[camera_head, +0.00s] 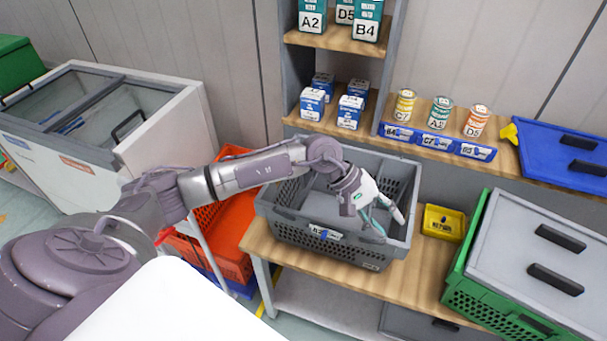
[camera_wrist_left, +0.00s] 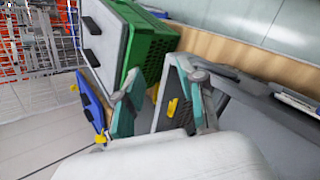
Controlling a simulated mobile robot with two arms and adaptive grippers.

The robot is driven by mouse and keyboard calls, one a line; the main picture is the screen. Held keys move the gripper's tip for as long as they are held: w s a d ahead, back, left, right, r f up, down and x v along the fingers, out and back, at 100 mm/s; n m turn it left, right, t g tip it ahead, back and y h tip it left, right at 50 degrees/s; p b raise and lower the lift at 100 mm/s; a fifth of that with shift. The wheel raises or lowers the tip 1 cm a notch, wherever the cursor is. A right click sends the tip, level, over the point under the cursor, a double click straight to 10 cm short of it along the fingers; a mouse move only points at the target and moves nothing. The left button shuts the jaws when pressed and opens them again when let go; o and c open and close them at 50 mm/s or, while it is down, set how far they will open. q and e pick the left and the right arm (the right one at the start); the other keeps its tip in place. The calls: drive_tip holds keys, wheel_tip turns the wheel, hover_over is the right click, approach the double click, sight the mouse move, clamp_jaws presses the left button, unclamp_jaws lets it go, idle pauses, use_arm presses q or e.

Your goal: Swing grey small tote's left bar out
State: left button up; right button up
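The grey small tote (camera_head: 325,238) stands on the wooden bench in the head view, open at the top with slotted walls. My left arm reaches across its left side, and my left gripper (camera_head: 384,215) is over its right front part. The gripper's teal fingers are spread, with nothing seen between them. In the left wrist view the gripper (camera_wrist_left: 163,112) is open, with a grey edge of the tote (camera_wrist_left: 182,92) close to one finger. Contact cannot be told. The tote's left bar is not clearly made out behind my arm. My right gripper is not in view.
A yellow bin (camera_head: 443,222) and a green crate with a grey lid (camera_head: 487,298) stand to the right. An orange tote (camera_head: 232,240) is at the left. Shelves with boxes (camera_head: 312,103) and cans (camera_head: 440,112) rise behind. A blue lid (camera_head: 550,150) lies at the back right.

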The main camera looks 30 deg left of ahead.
use_arm(q)
drive_tip(key=w+a+f+m+g+y, duration=0.15)
drive_tip(key=a+m+y, duration=0.35)
drive_tip(key=a, duration=0.8)
drive_tip(key=y, duration=0.4)
hover_over(303, 198)
drive_tip(key=shift+d+r, duration=0.3)
drive_tip(key=shift+a, duration=0.3)
drive_tip(key=shift+f, duration=0.5)
drive_tip(key=shift+f+b, duration=1.45)
drive_tip(key=shift+f, duration=1.55)
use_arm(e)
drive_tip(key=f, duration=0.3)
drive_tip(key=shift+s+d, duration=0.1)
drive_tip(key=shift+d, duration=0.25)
